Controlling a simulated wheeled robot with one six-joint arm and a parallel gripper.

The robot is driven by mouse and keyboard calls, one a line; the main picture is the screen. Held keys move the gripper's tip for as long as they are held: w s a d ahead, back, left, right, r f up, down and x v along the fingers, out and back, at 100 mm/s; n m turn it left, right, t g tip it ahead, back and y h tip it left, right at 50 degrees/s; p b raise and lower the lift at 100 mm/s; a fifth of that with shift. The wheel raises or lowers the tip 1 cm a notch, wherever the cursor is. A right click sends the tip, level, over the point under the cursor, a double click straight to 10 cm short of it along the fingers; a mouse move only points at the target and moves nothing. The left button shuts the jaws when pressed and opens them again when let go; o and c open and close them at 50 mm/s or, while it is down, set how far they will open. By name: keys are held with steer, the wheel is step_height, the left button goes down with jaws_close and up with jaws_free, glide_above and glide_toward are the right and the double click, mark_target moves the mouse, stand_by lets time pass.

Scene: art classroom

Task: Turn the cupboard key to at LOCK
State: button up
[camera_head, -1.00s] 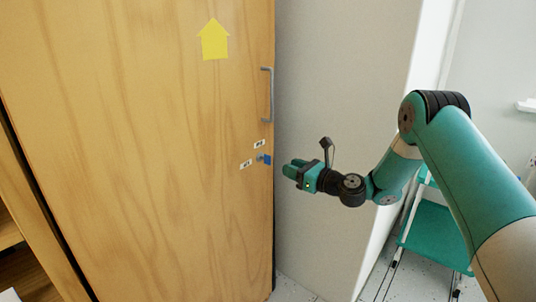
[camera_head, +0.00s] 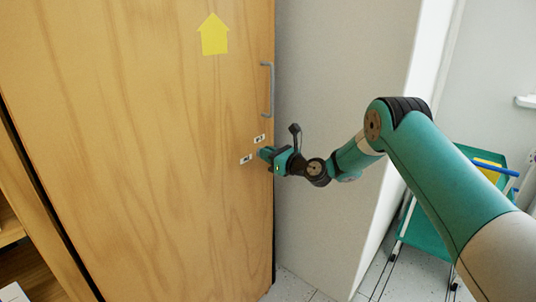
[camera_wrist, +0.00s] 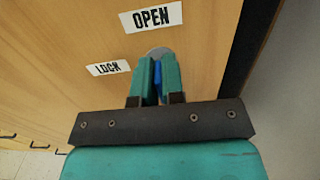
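The cupboard key is blue; in the wrist view the key (camera_wrist: 158,77) shows as a strip between my gripper's two teal fingers, in front of a grey round lock plate (camera_wrist: 160,52). My gripper (camera_wrist: 157,70) has a finger on each side of the key with little gap, and I cannot tell whether they press on it. In the head view my gripper (camera_head: 263,153) is at the door's right edge and hides the key. The LOCK label (camera_wrist: 108,68) is left of the lock plate; the OPEN label (camera_wrist: 152,17) is above it.
The wooden cupboard door (camera_head: 150,160) carries a grey handle (camera_head: 268,90) above the lock and a yellow arrow (camera_head: 214,36). A pale wall (camera_head: 335,80) stands right of the door. A teal trolley (camera_head: 425,228) is at the right behind my arm.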

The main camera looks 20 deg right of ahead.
jaws_close()
steer(key=n+b, duration=0.1)
steer(key=n, duration=0.3)
steer(key=shift+f+n+b, duration=0.1)
steer(key=shift+n+b, duration=0.2)
steer(key=shift+b, duration=0.1)
steer(key=shift+s+a+f+n+b, duration=0.15)
steer(key=shift+n+b, duration=1.85)
steer(key=shift+n, duration=1.35)
steer(key=shift+a+f+n+b, duration=0.1)
steer(key=shift+n+b, duration=1.85)
steer(key=shift+n, duration=1.4)
steer(key=o, duration=0.6)
jaws_free()
steer(key=shift+c, duration=0.2)
steer(key=shift+r, duration=0.1)
